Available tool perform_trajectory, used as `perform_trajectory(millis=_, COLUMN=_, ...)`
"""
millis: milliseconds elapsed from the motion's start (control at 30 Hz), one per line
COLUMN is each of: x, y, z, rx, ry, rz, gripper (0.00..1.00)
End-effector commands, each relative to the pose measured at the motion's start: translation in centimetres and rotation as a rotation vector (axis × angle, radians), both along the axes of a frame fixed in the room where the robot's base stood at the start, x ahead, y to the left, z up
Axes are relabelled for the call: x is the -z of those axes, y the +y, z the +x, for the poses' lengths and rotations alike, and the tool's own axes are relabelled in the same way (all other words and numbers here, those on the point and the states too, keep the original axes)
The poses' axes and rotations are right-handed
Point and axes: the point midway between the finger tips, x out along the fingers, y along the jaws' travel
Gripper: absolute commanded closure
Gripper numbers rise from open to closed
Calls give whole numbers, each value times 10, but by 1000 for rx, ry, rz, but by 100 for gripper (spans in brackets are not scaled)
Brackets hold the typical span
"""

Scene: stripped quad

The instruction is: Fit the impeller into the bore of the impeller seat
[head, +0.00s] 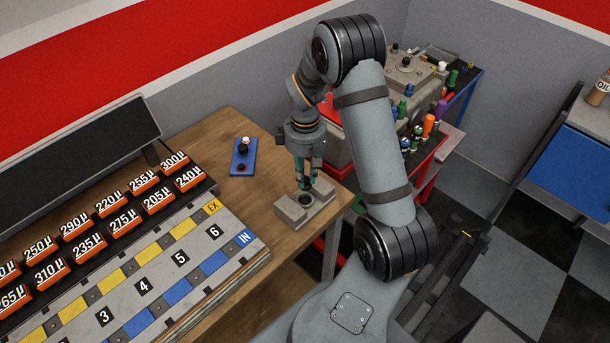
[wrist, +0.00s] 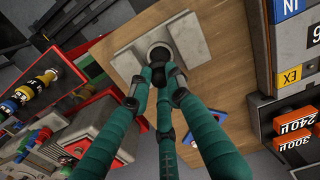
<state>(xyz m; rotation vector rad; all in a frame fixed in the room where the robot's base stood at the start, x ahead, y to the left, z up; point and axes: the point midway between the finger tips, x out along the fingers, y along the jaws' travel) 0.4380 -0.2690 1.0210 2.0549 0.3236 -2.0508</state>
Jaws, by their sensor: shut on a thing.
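The impeller seat (head: 290,212) is a grey block on the wooden bench's right end, with a dark round bore (head: 306,200) in its middle. It also shows in the wrist view (wrist: 126,65). My gripper (head: 307,186) has teal fingers pointing down, with its tips close above the bore. In the wrist view my gripper (wrist: 161,88) is shut, its fingertips close together beside the round bore. The impeller is mostly hidden between the fingers; only small dark parts show there. I cannot tell whether it touches the seat or has entered the bore.
A grey numbered board (head: 155,285) and rows of orange labelled blocks (head: 122,223) fill the bench's left side. A red cart (head: 428,153) with coloured bottles stands behind my arm. Bare wood (head: 262,190) surrounds the seat.

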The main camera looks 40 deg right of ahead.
Motion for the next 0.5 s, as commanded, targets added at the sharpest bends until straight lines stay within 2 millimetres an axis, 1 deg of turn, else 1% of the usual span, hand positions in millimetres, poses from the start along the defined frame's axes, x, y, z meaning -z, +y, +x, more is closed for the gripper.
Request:
perform_trajectory(millis=33, x=8, y=0, z=0, rx=0, ry=0, rz=0, gripper=100)
perform_trajectory(millis=300, x=35, y=0, z=0, rx=1, ry=0, rz=0, gripper=100)
perform_trajectory(millis=500, x=49, y=0, z=0, rx=1, ry=0, rz=0, gripper=100)
